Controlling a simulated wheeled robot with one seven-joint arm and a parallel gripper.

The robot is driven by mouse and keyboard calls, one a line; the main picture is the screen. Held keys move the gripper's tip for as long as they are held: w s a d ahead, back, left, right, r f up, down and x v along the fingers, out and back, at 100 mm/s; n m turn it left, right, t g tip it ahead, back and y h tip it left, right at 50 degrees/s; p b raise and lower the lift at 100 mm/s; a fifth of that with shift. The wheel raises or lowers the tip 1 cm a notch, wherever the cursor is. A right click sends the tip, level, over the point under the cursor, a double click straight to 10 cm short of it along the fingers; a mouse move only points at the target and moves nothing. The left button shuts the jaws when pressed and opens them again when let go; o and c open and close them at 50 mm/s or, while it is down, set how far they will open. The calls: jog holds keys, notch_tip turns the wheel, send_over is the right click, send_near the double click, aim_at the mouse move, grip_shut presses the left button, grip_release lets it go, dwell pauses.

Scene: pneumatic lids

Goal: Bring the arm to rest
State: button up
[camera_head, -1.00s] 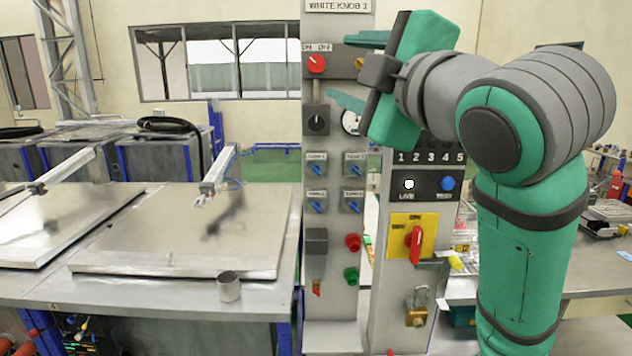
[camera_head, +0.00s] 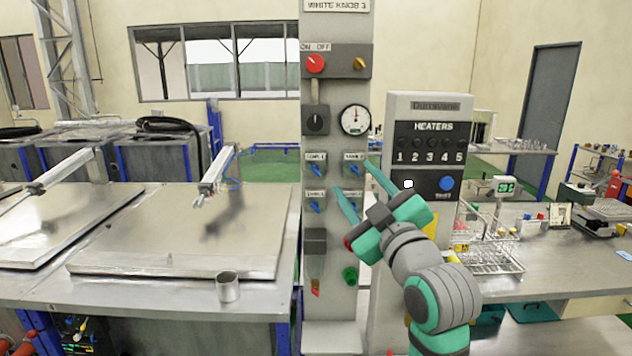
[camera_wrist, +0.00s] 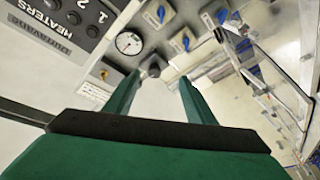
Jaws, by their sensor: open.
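My gripper (camera_head: 357,180) is in front of the grey control column (camera_head: 336,98), and its two green fingers point up and to the left toward the blue valve switches (camera_head: 354,168). The fingers are apart with nothing between them, and they also show in the wrist view (camera_wrist: 158,80). I cannot tell in the head view whether a fingertip touches the panel. In the wrist view the picture is tilted, with the gauge (camera_wrist: 129,43) and blue switches (camera_wrist: 183,40) beyond the fingers.
A flat metal lid (camera_head: 180,235) lies on the bench at left, with a small metal cup (camera_head: 228,287) at its front edge. A wire rack (camera_head: 490,262) and a small green display (camera_head: 504,187) stand on the right table.

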jog(key=s+a+f+m+h, duration=0.15)
jog(key=s+f+m, duration=0.25)
jog(key=f, duration=1)
jog(key=s+a+f+m+g+h, duration=0.1)
jog(key=s+f+m+h, duration=0.2)
jog(key=f, duration=1)
jog(key=s+a+f+m+h, duration=0.15)
jog(key=s+f+m, duration=0.25)
jog(key=f, duration=1)
jog(key=s+a+f+g, duration=0.1)
jog(key=s+f, duration=0.3)
jog(key=s, duration=0.5)
jog(key=s+a+f+m+g+h, duration=0.1)
jog(key=s+f, duration=0.4)
jog(key=s, duration=0.3)
jog(key=s+a+f, duration=0.1)
jog(key=s+f, duration=0.3)
jog(key=s, duration=0.5)
jog(key=s+a+r+g, duration=0.1)
jog(key=s, duration=0.9)
jog(key=shift+s+y, duration=0.15)
jog(key=shift+y, duration=0.15)
